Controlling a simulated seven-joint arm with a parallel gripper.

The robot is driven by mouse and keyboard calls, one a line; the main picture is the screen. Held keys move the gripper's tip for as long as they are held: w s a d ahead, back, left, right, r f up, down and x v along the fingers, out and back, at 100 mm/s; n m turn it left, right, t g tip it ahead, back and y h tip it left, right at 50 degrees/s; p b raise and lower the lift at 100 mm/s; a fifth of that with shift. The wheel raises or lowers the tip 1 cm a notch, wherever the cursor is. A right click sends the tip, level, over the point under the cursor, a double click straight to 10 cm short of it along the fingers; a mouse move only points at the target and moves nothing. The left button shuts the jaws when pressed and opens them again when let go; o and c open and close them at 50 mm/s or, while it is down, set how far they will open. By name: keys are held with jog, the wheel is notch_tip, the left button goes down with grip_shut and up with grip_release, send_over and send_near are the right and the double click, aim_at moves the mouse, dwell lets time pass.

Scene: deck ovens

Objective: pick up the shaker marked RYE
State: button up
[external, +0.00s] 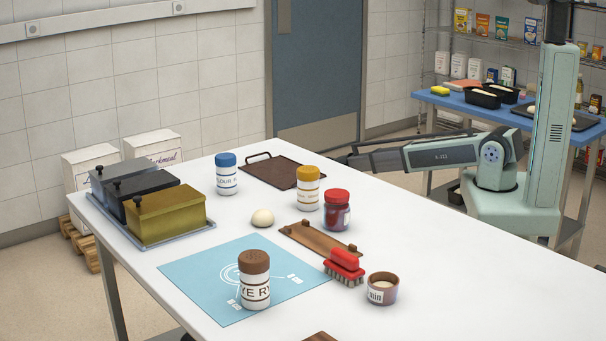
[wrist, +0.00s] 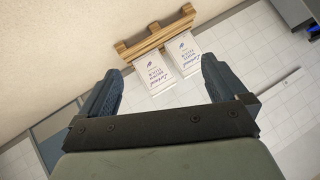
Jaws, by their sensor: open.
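The shaker marked RYE (external: 255,290) is white with a brown perforated cap. It stands upright on the blue mat (external: 190,277) near the front of the white table, in the external view. My gripper (external: 352,160) is open and empty, beyond the table's far right side and well away from the shaker. In the wrist view my gripper's two fingers (wrist: 160,80) are wide apart with nothing held between them. The shaker is not in the wrist view.
A blue-capped shaker (external: 227,180), a yellow-capped shaker (external: 308,194), a red-lidded jar (external: 337,215), a dough ball (external: 262,219), a wooden board (external: 308,239), a red brush (external: 344,265) and a small pot (external: 382,291) share the table. Lidded bins (external: 166,216) stand left.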

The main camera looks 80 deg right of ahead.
jog(key=w+d+r+m+t+h, duration=0.3)
jog(key=d+r+h, duration=0.2)
jog(key=d+r, duration=1.35)
jog(key=w+r, duration=0.5)
jog(key=r, duration=0.3)
jog(key=w+a+r+n+y, duration=0.3)
jog(key=w+a, duration=0.4)
jog(key=a, duration=0.8)
jog(key=w+a+r+n+y, duration=0.2)
jog(key=w+a+r+y, duration=0.3)
jog(key=a, duration=0.9)
jog(key=w+a+r+n+y, duration=0.1)
jog(key=w+a+n+y, duration=0.15)
jog(key=w+a, duration=0.9)
jog(key=s+a+r+n+g+y, duration=0.1)
jog(key=s+a+r+n+y, duration=0.1)
jog(key=a, duration=1.1)
jog(key=s+a+r+n+g+y, duration=0.1)
jog(key=a+r+y, duration=0.15)
jog(key=a, duration=1.05)
notch_tip(320, 180, up, 3)
jog(key=n+g+h, duration=0.2)
jog(key=n+g, duration=0.8)
jog(key=n, duration=1)
send_over(255, 274)
jog(key=d, duration=0.8)
jog(key=shift+m, duration=0.35)
jog(key=x, duration=1.3)
jog(key=shift+d+f, duration=0.25)
jog(key=shift+f, duration=0.05)
